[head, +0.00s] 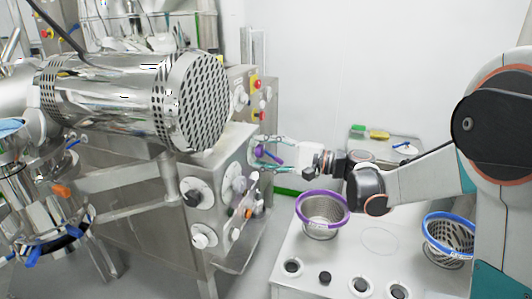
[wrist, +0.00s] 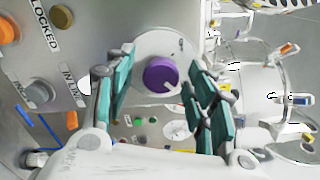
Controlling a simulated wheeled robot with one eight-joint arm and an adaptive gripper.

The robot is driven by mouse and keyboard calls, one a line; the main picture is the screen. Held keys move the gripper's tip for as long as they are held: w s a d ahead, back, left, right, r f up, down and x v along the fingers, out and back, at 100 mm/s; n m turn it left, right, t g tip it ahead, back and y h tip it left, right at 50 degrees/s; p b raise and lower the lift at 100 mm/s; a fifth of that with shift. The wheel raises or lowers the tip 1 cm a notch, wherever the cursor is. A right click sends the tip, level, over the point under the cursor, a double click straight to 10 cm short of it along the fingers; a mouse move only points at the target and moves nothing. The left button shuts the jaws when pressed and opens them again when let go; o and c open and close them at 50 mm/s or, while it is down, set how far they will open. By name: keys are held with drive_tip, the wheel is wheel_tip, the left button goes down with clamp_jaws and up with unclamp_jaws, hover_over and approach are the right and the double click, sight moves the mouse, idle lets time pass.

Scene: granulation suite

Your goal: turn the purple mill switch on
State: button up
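The purple mill switch (wrist: 160,74) is a round knob with a small white mark at its lower right edge, on a pale round plate on the grey panel. In the wrist view it shows between the fingers of my gripper (wrist: 163,68), with a gap on each side. The teal fingers are open and neither visibly touches the knob. In the head view, my gripper (head: 262,153) reaches left to the machine panel, and a purple part (head: 271,155) shows between its fingers. The finger depth relative to the knob is hard to tell.
The panel carries other knobs, among them an orange one (wrist: 9,30) and a brown one (wrist: 61,17) by a "LOCKED" label. A large perforated steel drum (head: 190,100) is left of my gripper. A purple-rimmed basket (head: 322,228) and a blue-rimmed basket (head: 437,250) stand on the bench below my arm.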

drive_tip(key=v, duration=1.2)
drive_tip(key=shift+a+r, duration=0.1)
